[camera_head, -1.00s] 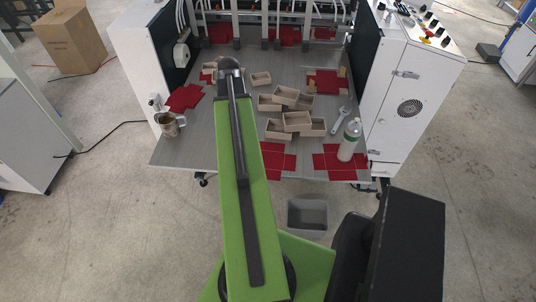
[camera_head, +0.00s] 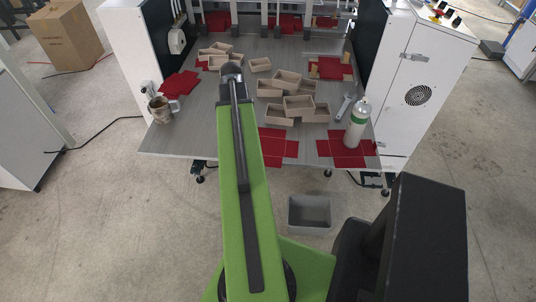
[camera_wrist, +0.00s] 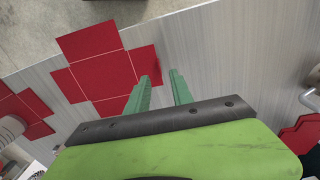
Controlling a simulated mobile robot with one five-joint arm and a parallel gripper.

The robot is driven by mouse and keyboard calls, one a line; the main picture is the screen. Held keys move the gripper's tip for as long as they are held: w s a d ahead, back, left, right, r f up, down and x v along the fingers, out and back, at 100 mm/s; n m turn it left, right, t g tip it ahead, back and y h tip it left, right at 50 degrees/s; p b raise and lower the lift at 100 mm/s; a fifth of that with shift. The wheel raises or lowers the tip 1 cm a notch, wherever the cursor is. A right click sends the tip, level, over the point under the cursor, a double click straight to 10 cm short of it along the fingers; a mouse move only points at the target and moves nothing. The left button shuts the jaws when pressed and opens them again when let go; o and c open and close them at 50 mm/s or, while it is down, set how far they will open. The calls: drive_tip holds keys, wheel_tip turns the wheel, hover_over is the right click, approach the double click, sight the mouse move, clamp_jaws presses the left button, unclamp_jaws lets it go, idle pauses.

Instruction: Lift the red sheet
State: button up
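Several red sheets lie flat on the grey table. A cross-shaped red sheet (camera_head: 277,147) lies at the front edge, just right of my arm; in the wrist view it shows whole (camera_wrist: 100,62). Another (camera_head: 338,150) is to its right, partly behind a bottle; it also shows in the wrist view (camera_wrist: 25,108). More red sheets lie at the left (camera_head: 180,84), the back right (camera_head: 334,70) and the back. In the head view, my arm hides the fingers.
A white-green bottle (camera_head: 358,122), a wrench (camera_head: 345,105) and a mug (camera_head: 160,108) stand or lie around. White cabinets (camera_head: 425,75) flank the table. A grey bin (camera_head: 310,213) sits on the floor in front.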

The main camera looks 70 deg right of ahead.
wheel_tip(320, 180, down, 5)
drive_tip(key=b, duration=0.5)
drive_tip(key=shift+s+a+f, duration=0.1)
drive_tip(key=shift+f, duration=0.1)
drive_tip(key=shift+r, duration=0.2)
clamp_jaws()
